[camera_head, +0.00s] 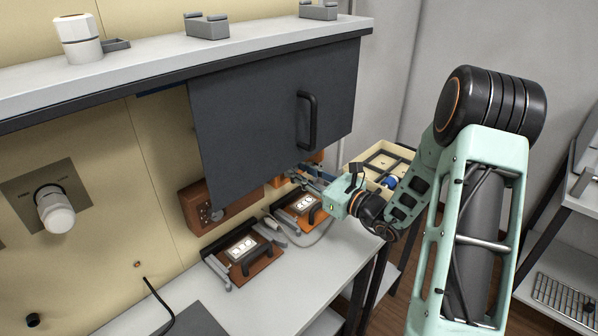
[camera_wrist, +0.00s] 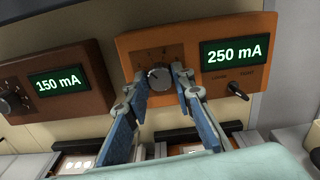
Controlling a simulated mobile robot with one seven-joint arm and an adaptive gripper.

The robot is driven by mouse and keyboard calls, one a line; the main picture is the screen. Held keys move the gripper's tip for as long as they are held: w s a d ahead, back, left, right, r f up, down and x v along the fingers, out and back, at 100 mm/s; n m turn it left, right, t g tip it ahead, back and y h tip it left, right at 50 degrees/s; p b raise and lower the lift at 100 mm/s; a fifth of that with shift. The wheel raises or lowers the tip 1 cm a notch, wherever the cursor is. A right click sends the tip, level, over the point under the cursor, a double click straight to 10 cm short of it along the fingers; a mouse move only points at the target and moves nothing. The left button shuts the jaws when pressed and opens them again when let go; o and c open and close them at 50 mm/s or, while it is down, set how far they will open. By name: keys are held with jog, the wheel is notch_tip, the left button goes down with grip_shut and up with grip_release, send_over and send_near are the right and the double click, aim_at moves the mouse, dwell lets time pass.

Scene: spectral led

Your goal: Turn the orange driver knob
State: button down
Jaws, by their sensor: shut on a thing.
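The orange driver (camera_wrist: 242,28) fills the upper middle of the wrist view, and its display reads 250 mA. Its round knob (camera_wrist: 158,74) is dark with a pale pointer mark and sits left of the display. My gripper (camera_wrist: 157,84) has one finger on each side of the knob and is shut on it. In the head view my gripper (camera_head: 303,178) reaches in under the dark cabinet door, and the knob is hidden there. Only small orange parts of the driver (camera_head: 317,156) show around the gripper.
A brown driver (camera_wrist: 58,87) reading 150 mA is mounted to the left. The dark door (camera_head: 270,115) with a handle hangs above my gripper. Two fixtures with white sockets stand on the bench (camera_head: 330,262) below. A divided tray (camera_head: 382,160) lies to the right.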

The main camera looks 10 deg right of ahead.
jog(key=shift+m+p, duration=0.3)
jog(key=shift+p, duration=0.05)
jog(key=m+p, duration=0.2)
jog(key=shift+r+m, duration=0.2)
jog(key=shift+m, duration=0.2)
jog(key=m+p, duration=0.4)
jog(key=shift+m, duration=0.3)
jog(key=m+p, duration=0.3)
jog(key=shift+f+m+p, duration=0.15)
jog(key=shift+m+p, duration=1.2)
jog(key=shift+m, duration=0.55)
jog(key=shift+f, duration=0.1)
jog(key=c, duration=1.7)
grip_release()
jog(key=shift+o, duration=0.2)
